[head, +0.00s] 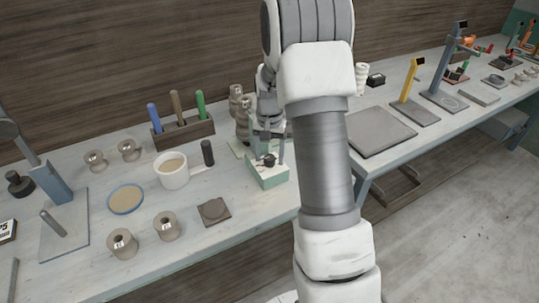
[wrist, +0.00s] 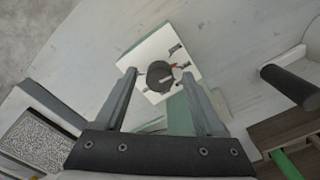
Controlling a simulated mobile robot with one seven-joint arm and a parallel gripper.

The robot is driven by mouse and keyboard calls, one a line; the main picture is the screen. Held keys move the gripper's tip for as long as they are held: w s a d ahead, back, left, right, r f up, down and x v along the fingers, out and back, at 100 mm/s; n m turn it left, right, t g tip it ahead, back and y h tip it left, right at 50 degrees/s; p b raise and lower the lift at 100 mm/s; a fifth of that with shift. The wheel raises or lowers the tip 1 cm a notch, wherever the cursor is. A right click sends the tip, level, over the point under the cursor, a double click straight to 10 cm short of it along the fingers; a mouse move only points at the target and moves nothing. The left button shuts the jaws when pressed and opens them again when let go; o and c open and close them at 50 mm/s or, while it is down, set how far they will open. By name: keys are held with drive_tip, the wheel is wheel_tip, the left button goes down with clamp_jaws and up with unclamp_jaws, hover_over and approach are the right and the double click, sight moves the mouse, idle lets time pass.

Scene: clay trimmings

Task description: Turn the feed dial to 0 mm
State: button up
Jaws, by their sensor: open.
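The feed dial (wrist: 156,69) is a dark round knob on a white face plate (wrist: 149,47) with small dark marks and a red pointer mark at its edge. A pale line crosses the knob; the scale numbers are too small to read. In the head view the dial (head: 269,160) sits on top of a pale green box (head: 268,181) near the bench's front edge. My gripper (wrist: 160,74) is open, with one finger on each side of the dial. I cannot tell whether either finger touches it. My arm hides part of the bench behind.
A small dark tile (head: 214,211) and several spools lie further left. A grey slab (head: 380,131) lies right of my arm.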

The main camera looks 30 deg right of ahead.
sight(270, 157)
drive_tip(key=shift+c, duration=0.2)
clamp_jaws()
drive_tip(key=shift+n, duration=0.8)
drive_tip(key=shift+o, duration=0.2)
unclamp_jaws()
drive_tip(key=shift+r, duration=0.15)
wheel_tip(270, 157, up, 17)
drive_tip(key=p, duration=0.1)
drive_tip(key=shift+r, duration=0.15)
